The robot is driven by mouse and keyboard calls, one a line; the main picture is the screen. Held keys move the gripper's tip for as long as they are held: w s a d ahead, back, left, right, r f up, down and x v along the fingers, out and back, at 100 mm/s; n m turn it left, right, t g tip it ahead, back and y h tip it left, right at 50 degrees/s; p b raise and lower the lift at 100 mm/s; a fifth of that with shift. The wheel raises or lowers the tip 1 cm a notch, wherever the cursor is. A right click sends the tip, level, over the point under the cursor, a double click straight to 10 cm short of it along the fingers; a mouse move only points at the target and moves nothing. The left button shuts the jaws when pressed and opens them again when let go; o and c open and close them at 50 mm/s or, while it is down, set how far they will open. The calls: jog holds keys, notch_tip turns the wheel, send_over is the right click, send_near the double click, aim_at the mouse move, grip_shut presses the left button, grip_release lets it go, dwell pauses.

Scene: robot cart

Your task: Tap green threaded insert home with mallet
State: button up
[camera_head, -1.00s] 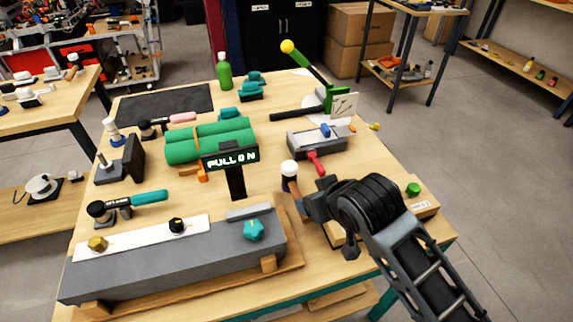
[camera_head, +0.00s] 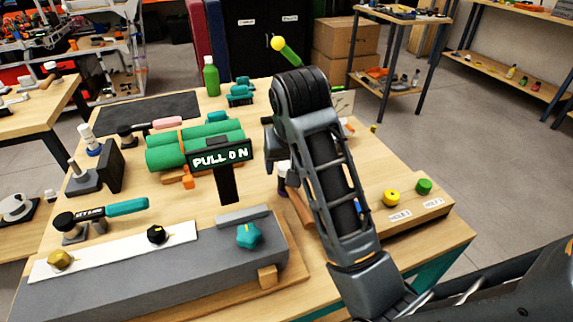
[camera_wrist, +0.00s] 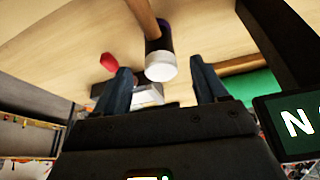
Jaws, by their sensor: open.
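The green threaded insert (camera_head: 424,186) sits on top of a wooden block (camera_head: 440,209) at the table's right edge, at a label too small to read surely. A yellow insert (camera_head: 392,198) sits beside it. The mallet, with a white and dark head (camera_head: 284,178) and wooden handle (camera_head: 301,209), is left of the block, partly hidden behind my arm. In the wrist view, the white face of the mallet head (camera_wrist: 161,72) appears between and beyond my open gripper's (camera_wrist: 163,82) fingers, apparently not held. My gripper is mostly hidden in the head view.
A "PULL ON" sign (camera_head: 221,156) stands left of the mallet, close to my gripper's right side in the wrist view. Green cylinders (camera_head: 180,150) lie behind it. A grey fixture (camera_head: 160,272) fills the front left. A yellow-knobbed lever (camera_head: 280,44) rises behind my arm.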

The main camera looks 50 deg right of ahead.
aim_at(286, 164)
jog(key=shift+b+x, duration=1.2)
jog(key=shift+x, duration=2.25)
jog(key=shift+c, duration=0.2)
jog(key=c, duration=1.2)
jog(key=o, duration=0.9)
jog(key=shift+o, duration=0.2)
jog(key=shift+r, duration=0.15)
jog(key=shift+r+p, duration=0.35)
jog(key=shift+p, duration=0.25)
jog(key=shift+r+p, duration=1.3)
jog(key=shift+p, duration=0.5)
jog(key=shift+c, duration=0.2)
